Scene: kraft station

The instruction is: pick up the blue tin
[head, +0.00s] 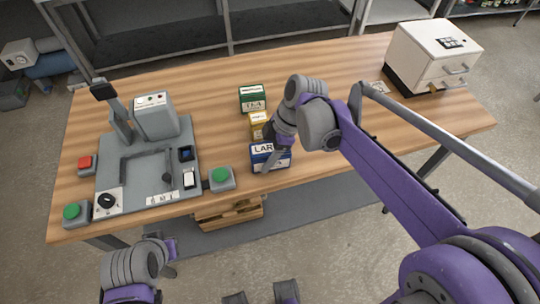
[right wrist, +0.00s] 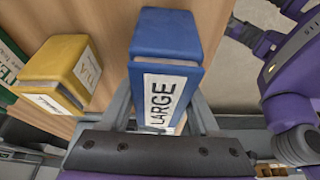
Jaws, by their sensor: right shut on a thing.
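The blue tin (head: 262,164), with a white label reading "LAR" in the head view, stands near the front edge of the wooden table. In the right wrist view the blue tin (right wrist: 165,50) shows its "LARGE" label between the two fingers. My right gripper (head: 270,160) reaches down to it from above and is shut on it; its fingers (right wrist: 163,112) lie on either side of the tin. I cannot tell whether the tin is off the table. My left gripper (head: 170,256) is in front of the table, low in the head view; its jaws are unclear.
A yellow tin (head: 257,120) and a green tin (head: 252,94) stand just behind the blue one. A grey fixture with buttons (head: 150,165) fills the table's left side. A white drawer cabinet (head: 430,55) stands at the back right. The table's right part is mostly clear.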

